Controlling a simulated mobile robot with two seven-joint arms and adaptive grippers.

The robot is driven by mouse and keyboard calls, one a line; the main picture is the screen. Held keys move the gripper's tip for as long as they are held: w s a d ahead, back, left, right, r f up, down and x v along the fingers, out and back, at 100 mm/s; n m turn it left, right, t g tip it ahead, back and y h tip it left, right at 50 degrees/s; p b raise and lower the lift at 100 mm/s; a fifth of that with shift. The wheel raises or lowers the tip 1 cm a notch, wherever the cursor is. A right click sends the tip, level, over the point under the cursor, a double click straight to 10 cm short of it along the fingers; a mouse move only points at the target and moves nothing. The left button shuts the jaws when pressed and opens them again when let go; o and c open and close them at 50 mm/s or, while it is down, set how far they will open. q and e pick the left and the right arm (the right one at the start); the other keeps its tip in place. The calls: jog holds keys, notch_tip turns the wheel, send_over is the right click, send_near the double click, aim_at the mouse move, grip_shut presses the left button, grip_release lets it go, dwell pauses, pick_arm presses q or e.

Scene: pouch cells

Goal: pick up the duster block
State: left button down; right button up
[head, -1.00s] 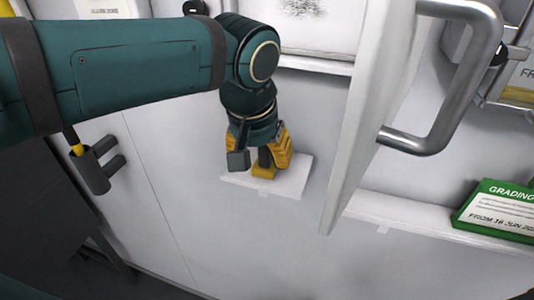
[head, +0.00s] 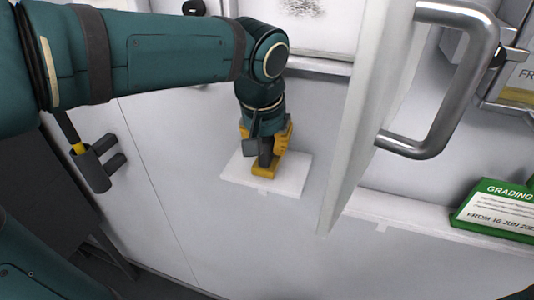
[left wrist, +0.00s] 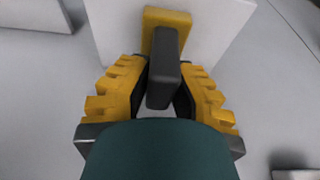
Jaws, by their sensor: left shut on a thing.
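The duster block has a yellow base (head: 264,172) and a dark grey upright grip. It stands on a small white ledge (head: 295,180) in the middle of the head view. My left gripper (head: 266,145) comes down over it from above and is shut on its dark part. In the left wrist view the duster block (left wrist: 164,80) sits between the yellow fingers of my left gripper (left wrist: 162,85), with its yellow base beyond them. The fingers partly hide it in the head view. My right gripper does not show.
A white door with a big metal handle (head: 465,100) stands open just right of the ledge. A green-framed grading sign (head: 495,208) stands on a white shelf at the right. A dark holder (head: 93,168) is on the wall panel at the left.

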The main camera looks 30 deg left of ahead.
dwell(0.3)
pick_arm(q)
jog(key=shift+r, duration=0.6)
jog(key=shift+s+d+r, duration=0.1)
jog(key=shift+s, duration=0.2)
jog(key=s+d+b, duration=0.1)
jog(key=s+d, duration=0.3)
jog(key=s, duration=1.3)
jog(key=shift+b, duration=0.4)
